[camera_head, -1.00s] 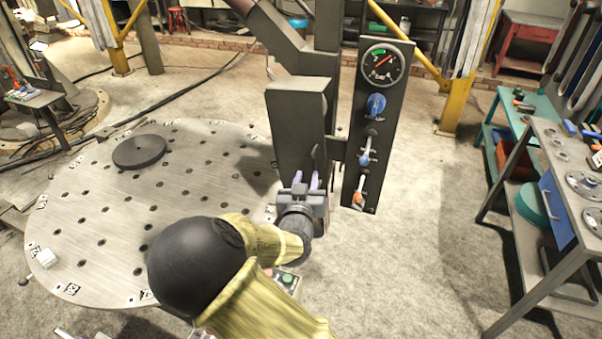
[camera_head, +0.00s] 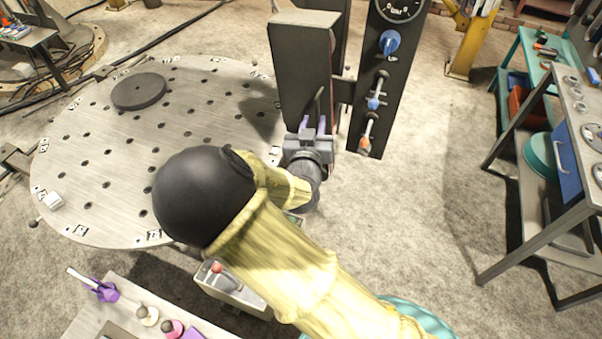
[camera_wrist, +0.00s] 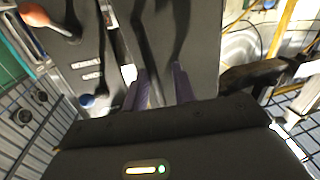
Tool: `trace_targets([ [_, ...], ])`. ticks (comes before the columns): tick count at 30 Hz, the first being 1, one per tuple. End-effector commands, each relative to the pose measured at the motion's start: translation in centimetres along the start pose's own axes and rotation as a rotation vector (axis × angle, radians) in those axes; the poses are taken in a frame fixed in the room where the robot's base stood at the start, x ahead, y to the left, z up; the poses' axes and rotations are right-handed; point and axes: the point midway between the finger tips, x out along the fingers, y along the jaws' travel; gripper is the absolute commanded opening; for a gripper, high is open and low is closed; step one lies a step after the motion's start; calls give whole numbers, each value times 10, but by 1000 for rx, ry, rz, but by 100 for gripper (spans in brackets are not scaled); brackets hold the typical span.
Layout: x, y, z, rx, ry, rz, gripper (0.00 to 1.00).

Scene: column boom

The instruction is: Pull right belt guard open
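The belt guard (camera_head: 300,60) is a dark upright panel on the column, left of the gauge board in the head view; it looks closed. It also fills the upper middle of the wrist view (camera_wrist: 150,35). A thin dark curved handle (camera_head: 319,103) stands out from its lower right face. My gripper (camera_head: 312,124) is at the guard's lower part, by the lower end of the handle. Its purple fingers show apart in the wrist view (camera_wrist: 161,88). I cannot tell whether either finger touches the handle.
The gauge board (camera_head: 388,80) with a blue knob and two levers hangs close to the right. A round perforated table (camera_head: 110,190) with a black disc lies left. A workbench (camera_head: 540,235) stands far right. The floor between is clear.

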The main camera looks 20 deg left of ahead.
Motion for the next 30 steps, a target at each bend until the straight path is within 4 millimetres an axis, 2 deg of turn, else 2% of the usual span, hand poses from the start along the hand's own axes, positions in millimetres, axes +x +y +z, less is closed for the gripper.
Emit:
trace_targets([
  [30, -58, 0, 3, -3, -4, 1, 26],
])
